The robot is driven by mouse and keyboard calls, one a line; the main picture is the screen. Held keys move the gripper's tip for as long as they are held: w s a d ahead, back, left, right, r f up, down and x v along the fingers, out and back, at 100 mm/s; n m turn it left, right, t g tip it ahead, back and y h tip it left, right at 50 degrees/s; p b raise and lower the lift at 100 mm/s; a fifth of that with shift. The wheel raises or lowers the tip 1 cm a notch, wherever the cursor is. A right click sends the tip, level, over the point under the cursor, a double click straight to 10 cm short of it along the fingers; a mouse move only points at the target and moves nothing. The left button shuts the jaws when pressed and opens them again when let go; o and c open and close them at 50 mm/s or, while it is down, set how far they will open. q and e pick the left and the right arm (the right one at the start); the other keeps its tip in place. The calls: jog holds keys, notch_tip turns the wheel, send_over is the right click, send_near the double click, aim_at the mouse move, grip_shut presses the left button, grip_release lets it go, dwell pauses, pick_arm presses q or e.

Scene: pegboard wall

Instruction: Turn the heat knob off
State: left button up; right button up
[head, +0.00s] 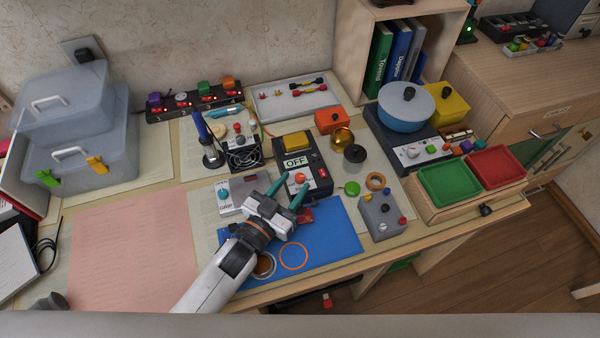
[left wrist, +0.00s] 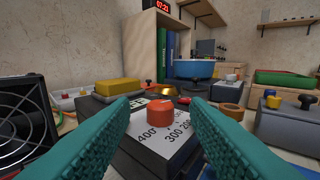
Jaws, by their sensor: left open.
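The heat knob (left wrist: 160,113) is a round orange-red knob on a pale dial plate (left wrist: 150,145) printed with 400, 300 and 200. In the head view the knob (head: 300,177) sits on a black box (head: 316,170) with a yellow top button (head: 296,141) and an OFF label (head: 296,161). My left gripper (head: 286,187) is open, its teal fingers pointing at the knob from the front. In the left wrist view the fingers (left wrist: 161,110) stand to either side of the knob's line, with a gap on each side. I cannot tell which mark the knob points to. My right gripper is not in view.
A grey box with a blue knob (head: 224,194) and a black fan (head: 243,158) stand left of the black box. A grey button box (head: 381,217) and a green button (head: 352,188) lie to its right. A blue mat (head: 335,238) is in front. The pink sheet (head: 130,245) is clear.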

aim_at(298, 180)
pick_arm(q)
jog(key=shift+x, duration=1.85)
grip_shut()
jog(key=shift+n+t+y, duration=0.6)
jog(key=shift+y, duration=0.4)
grip_release()
